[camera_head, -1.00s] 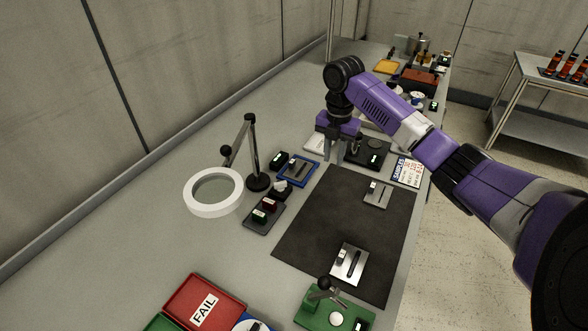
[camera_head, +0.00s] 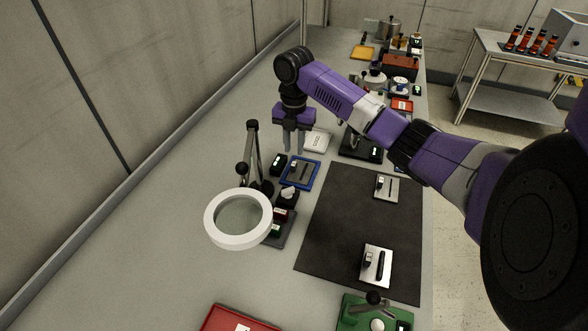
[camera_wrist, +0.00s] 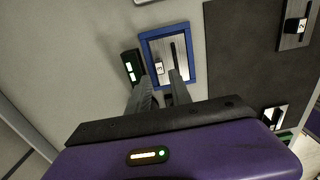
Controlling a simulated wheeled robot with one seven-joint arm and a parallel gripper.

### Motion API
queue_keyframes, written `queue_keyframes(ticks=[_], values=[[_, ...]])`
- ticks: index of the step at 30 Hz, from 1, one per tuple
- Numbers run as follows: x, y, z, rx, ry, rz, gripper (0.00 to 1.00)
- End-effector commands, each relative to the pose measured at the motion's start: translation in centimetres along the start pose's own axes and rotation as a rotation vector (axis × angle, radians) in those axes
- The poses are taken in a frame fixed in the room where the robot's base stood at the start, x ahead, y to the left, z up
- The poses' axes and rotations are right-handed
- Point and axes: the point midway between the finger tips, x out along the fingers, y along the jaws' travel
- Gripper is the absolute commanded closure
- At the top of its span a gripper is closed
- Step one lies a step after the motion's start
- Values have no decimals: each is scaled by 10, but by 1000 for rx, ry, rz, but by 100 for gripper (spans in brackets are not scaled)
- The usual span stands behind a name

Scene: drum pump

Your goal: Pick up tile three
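Tile three (camera_wrist: 172,52) is a light metal plate with a dark slot and a small block marked 3. It lies in a blue-rimmed tray (camera_wrist: 189,28). In the head view, the tile (camera_head: 302,172) and the blue tray (camera_head: 314,180) are beside the black mat. My gripper (camera_head: 294,153) hangs above the tray's far side, pointing down. In the wrist view, my gripper (camera_wrist: 161,76) has its fingers apart and empty, over the marked end of the tile. The fingers hide part of the tray's near edge.
A black mat (camera_head: 335,235) holds two similar tiles, one (camera_head: 387,186) farther and one (camera_head: 376,265) nearer; the wrist view shows one marked 2 (camera_wrist: 297,27). A small black box with a green display (camera_head: 278,164) stands beside the tray. A ring magnifier (camera_head: 212,220) stands nearby.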

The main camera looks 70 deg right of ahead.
Motion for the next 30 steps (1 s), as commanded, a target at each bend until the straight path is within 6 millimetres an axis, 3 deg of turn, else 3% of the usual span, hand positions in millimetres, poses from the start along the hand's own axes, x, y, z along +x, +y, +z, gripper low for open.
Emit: queue_keyframes(ticks=[15,24,28,30], values=[[61,0,-1,1,2,-2,75],[66,1,0,0,1,-1,75],[66,1,0,0,1,-1,100],[66,1,0,0,1,-1,100]])
